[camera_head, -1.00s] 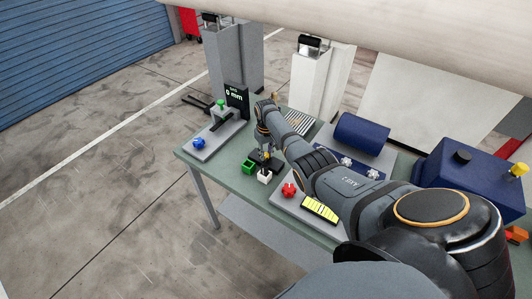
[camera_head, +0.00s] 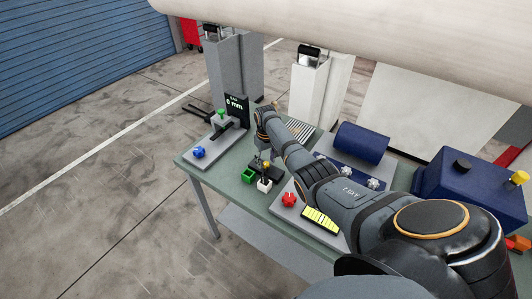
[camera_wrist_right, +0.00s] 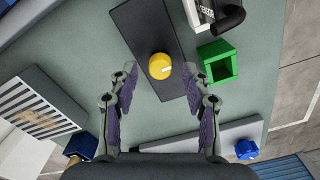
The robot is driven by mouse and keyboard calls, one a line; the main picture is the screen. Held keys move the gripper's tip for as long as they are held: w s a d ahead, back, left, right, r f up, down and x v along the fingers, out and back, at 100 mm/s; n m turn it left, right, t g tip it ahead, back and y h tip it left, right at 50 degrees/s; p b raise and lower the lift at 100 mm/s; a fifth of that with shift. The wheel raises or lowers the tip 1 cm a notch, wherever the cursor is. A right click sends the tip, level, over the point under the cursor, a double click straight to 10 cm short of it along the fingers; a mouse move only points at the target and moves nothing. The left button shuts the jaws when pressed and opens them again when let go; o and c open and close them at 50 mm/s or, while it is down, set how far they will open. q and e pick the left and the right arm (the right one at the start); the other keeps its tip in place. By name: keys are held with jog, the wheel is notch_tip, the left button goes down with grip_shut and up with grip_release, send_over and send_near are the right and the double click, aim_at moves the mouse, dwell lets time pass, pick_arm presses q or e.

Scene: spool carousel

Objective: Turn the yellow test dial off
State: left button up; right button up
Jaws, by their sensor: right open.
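The yellow test dial (camera_wrist_right: 160,66) is a round knob with a pale mark on its lower right side in the right wrist view. It sits on a black plate (camera_wrist_right: 140,27) on the green table. In the head view the dial (camera_head: 267,164) is small, and its setting cannot be read there. My right gripper (camera_wrist_right: 161,72) is open, with one finger to each side of the dial. The fingers look apart from it; their height above it is hard to judge. My left gripper is not in view.
A green open box (camera_wrist_right: 218,62) and a white block (camera_head: 264,185) stand close beside the plate. A red knob (camera_head: 289,200), a blue knob (camera_head: 198,152) and a striped block (camera_head: 301,130) are also on the table. A dark display (camera_head: 236,106) stands behind.

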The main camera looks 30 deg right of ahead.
aim_at(266, 163)
notch_tip(266, 163, up, 11)
jog(key=shift+s+f, duration=0.1)
jog(key=shift+f, duration=0.05)
dwell(0.5)
